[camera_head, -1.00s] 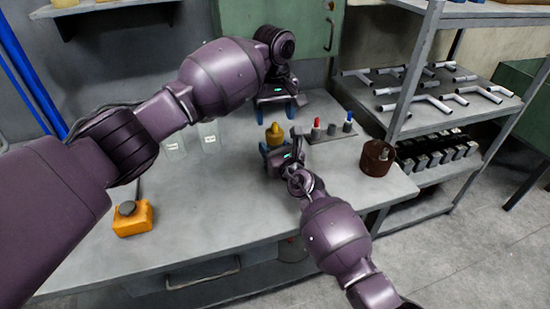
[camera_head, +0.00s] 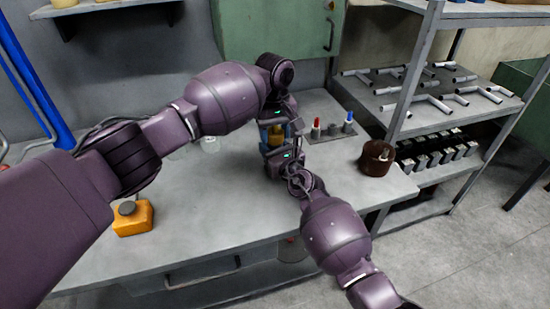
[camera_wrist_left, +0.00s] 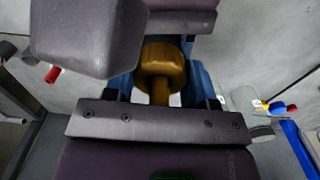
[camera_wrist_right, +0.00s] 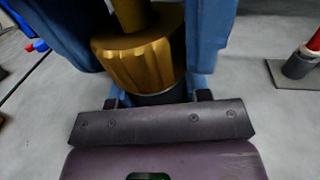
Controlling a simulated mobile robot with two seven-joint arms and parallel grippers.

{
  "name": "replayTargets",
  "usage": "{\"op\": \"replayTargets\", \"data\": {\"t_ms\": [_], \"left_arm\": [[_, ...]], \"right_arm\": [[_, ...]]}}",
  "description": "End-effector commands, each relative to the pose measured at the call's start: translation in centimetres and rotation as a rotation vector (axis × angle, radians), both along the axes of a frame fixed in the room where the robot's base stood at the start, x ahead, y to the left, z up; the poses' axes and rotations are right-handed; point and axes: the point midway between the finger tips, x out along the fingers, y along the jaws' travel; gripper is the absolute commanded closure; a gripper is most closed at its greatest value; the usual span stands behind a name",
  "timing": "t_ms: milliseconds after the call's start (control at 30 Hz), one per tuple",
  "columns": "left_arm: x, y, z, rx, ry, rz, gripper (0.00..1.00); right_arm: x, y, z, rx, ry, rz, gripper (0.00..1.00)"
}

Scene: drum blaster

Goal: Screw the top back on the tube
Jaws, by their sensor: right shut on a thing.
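The yellow top (camera_head: 276,134), a ribbed knob with a narrower stem, stands upright between my two grippers. It also shows in the left wrist view (camera_wrist_left: 162,60) and the right wrist view (camera_wrist_right: 140,55). A dark tube body (camera_wrist_right: 160,97) shows just under it. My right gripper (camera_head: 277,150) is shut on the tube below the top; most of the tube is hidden. My left gripper (camera_head: 275,127) is around the top's stem from the far side. Its blue fingers stand apart, with a gap beside the stem.
A metal shelf rises beyond. The bench front is clear.

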Motion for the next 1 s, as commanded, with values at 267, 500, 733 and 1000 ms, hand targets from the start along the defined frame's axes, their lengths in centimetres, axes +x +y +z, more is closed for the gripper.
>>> {"op": "replayTargets", "data": {"t_ms": [267, 500, 733, 1000], "left_arm": [[0.0, 0.0, 0.0, 0.0, 0.0, -0.02, 0.78], [0.0, -0.02, -0.01, -0.004, -0.001, -0.223, 0.78], [0.0, -0.01, -0.01, -0.003, -0.002, -0.294, 0.78], [0.0, 0.0, -0.01, -0.003, -0.002, -0.291, 0.38]], "right_arm": [[-0.01, -0.03, -0.07, 0.0, 0.001, 0.0, 1.0], [-0.01, -0.03, -0.07, 0.0, 0.001, 0.0, 1.0], [-0.01, -0.03, -0.07, 0.0, 0.001, 0.0, 1.0], [-0.01, -0.03, -0.07, 0.0, 0.001, 0.0, 1.0]]}}
